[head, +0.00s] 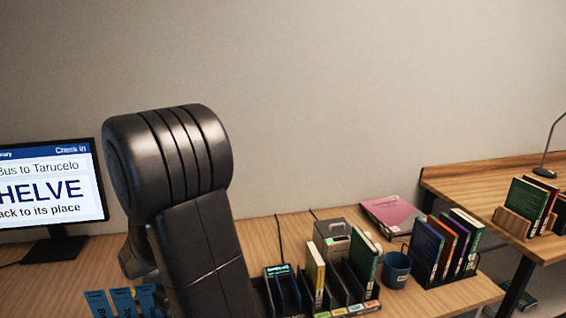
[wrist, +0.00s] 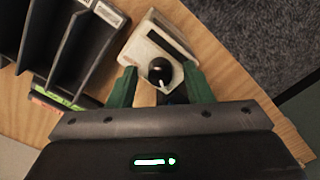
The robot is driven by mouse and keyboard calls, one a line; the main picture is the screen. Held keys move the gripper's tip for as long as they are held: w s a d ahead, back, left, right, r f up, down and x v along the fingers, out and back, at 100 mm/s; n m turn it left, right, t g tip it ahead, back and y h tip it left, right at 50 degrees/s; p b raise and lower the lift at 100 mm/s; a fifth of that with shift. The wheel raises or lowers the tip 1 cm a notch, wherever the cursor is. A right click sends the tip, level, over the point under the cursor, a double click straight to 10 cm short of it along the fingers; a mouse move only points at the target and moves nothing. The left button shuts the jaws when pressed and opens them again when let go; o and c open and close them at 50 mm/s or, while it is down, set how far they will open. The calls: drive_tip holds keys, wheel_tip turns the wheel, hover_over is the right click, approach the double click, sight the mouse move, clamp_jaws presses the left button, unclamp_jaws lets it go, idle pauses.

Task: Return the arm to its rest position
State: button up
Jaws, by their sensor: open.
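My dark arm (head: 185,190) rises large in the left middle of the head view, its thick rounded joint on top and a link sloping down to the bottom edge. My gripper does not show in the head view. In the wrist view my gripper (wrist: 159,72) is open, with two green fingers apart. A pale box with a black round knob (wrist: 159,70) lies beyond and between the fingertips. I see nothing held; whether the fingers touch the box I cannot tell.
A dark slotted sorter (head: 345,300) with some books stands on the wooden desk; its slots show in the wrist view (wrist: 70,50). A blue mug (head: 397,270), a book rack (head: 445,278), a pink folder (head: 393,213) and a monitor (head: 50,185) stand around. Carpet shows past the desk edge.

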drive_tip(key=shift+r, duration=0.1)
wheel_tip(320, 180, up, 13)
wheel_tip(320, 180, down, 14)
drive_tip(key=shift+r, duration=0.2)
drive_tip(key=shift+r+m, duration=0.15)
drive_tip(key=shift+m, duration=0.25)
drive_tip(key=m, duration=0.4)
drive_tip(key=shift+m+p, duration=0.3)
drive_tip(key=shift+p, duration=0.1)
drive_tip(key=m+p, duration=0.1)
drive_tip(key=m, duration=0.4)
drive_tip(key=shift+r, duration=0.1)
wheel_tip(320, 180, up, 12)
drive_tip(key=shift+r+m, duration=0.2)
drive_tip(key=shift+m, duration=0.1)
